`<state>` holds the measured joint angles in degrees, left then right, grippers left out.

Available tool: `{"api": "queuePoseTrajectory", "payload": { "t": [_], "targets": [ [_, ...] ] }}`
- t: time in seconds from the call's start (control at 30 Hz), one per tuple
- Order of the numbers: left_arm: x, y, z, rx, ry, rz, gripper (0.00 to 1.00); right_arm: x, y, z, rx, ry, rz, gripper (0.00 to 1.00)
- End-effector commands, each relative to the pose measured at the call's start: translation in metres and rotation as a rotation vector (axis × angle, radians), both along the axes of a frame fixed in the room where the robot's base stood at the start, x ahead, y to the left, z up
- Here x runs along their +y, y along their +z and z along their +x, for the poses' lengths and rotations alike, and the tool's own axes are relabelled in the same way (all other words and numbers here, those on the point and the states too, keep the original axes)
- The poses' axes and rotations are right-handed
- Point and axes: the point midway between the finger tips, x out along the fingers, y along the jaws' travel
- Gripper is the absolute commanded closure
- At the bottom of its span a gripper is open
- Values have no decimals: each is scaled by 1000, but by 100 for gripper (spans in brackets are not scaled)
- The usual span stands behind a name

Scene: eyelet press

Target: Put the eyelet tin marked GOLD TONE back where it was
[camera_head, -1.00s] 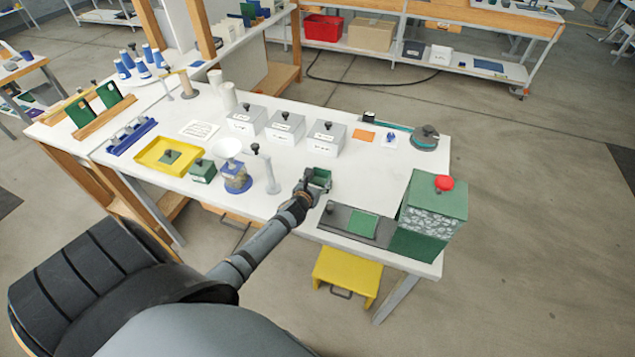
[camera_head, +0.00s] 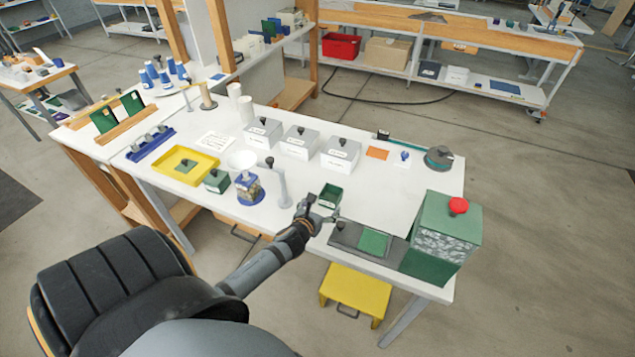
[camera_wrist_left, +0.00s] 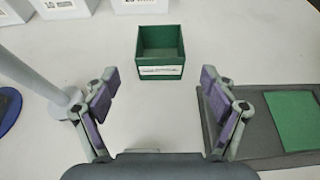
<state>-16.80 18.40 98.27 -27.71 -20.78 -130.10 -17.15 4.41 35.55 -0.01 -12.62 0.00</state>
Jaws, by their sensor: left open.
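An open green tin (camera_head: 330,196) stands upright on the white table, just beyond my left gripper (camera_head: 321,211). In the left wrist view the tin (camera_wrist_left: 160,58) looks empty, with a pale label on its near side too small to read. My left gripper (camera_wrist_left: 160,88) is open, its two fingers apart on the near side of the tin, holding nothing. I cannot confirm the GOLD TONE marking. A second green tin (camera_head: 216,181) with a dark knob stands further left. My right gripper is not in view.
A grey mat with a green pad (camera_head: 374,243) and the green press with a red button (camera_head: 443,233) are to the right. A grey post (camera_head: 282,188) and a blue-based jar (camera_head: 249,189) stand left. A yellow tray (camera_head: 176,175) is far left.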

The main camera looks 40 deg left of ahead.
Motion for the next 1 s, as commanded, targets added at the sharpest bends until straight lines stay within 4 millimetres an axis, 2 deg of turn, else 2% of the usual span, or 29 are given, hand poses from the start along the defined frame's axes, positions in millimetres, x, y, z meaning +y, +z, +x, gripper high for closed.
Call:
{"api": "queuePoseTrajectory", "payload": {
  "t": [0.03,0.13,0.3,0.87,0.93,1.0],
  "targets": [
    [-2,2,-11,2,-2,2,16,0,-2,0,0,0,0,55],
    [-6,10,-28,3,-1,2,16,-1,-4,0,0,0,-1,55],
    [-10,18,-42,0,0,1,16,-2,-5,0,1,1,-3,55],
    [-10,19,-43,-1,2,-2,16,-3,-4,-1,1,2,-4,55],
    [-10,19,-45,-2,30,-44,16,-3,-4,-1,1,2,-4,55],
    [-12,21,-50,-8,116,-173,16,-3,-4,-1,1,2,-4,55]
  ]
}}
